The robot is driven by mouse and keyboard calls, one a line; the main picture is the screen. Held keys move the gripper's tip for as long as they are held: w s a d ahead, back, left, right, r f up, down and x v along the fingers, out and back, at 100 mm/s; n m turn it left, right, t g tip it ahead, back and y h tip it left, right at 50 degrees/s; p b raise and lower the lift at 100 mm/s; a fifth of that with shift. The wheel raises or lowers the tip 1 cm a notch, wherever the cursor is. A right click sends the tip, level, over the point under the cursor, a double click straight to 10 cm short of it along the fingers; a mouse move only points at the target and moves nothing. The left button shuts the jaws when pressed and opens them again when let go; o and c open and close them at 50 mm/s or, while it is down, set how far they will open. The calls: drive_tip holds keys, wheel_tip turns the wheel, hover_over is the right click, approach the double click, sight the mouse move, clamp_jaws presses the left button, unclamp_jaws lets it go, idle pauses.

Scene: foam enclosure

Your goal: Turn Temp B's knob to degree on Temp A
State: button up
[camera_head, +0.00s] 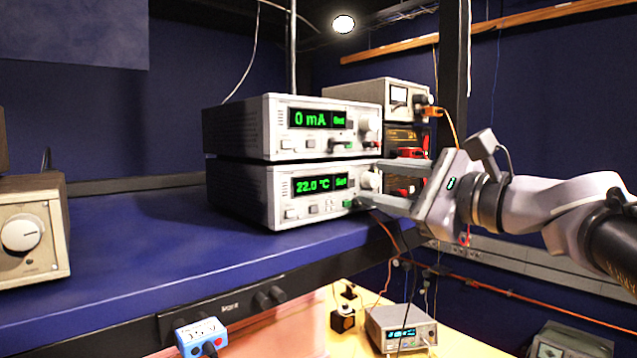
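A stack of two grey instruments stands on the blue bench. The lower unit (258,209) shows a green "22.0 °C" readout and has a pale knob (371,180) at the right of its face. No label on it reads as Temp A or Temp B, and no second temperature readout is legible. My gripper (371,183) comes in from the right, level with this knob. Its two fingers are spread, one above and one below the knob, with gaps visible. I cannot tell how far in front of the knob the fingertips are.
The upper unit (240,130) reads "0 mA" and sits just above my gripper. A meter box (355,92) stands behind it. A dark post (453,60) rises behind my gripper. Another knobbed box (38,252) is at far left. The blue bench (140,270) between is clear.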

drive_tip(key=v, duration=1.7)
drive_tip(key=shift+d+b, duration=0.15)
drive_tip(key=shift+b, duration=0.2)
drive_tip(key=a+f+n+g+h+b, duration=0.1)
drive_tip(key=a+f+n+g+b, duration=0.3)
drive_tip(key=f, duration=0.8)
drive_tip(key=a+f+g+h+b, duration=0.1)
drive_tip(key=a+f+g, duration=0.2)
drive_tip(key=a+f, duration=0.6)
drive_tip(key=s+f+n+g+h+b, duration=0.1)
drive_tip(key=s+f+n+h+b, duration=0.2)
drive_tip(key=f, duration=1.1)
drive_tip(key=s+a+f+n+g+h+b, duration=0.1)
drive_tip(key=s+f+n+h+b, duration=0.2)
drive_tip(key=s+f+n, duration=0.5)
wheel_tip(320, 180, down, 6)
drive_tip(key=shift+r+b, duration=0.15)
drive_tip(key=shift+b, duration=0.2)
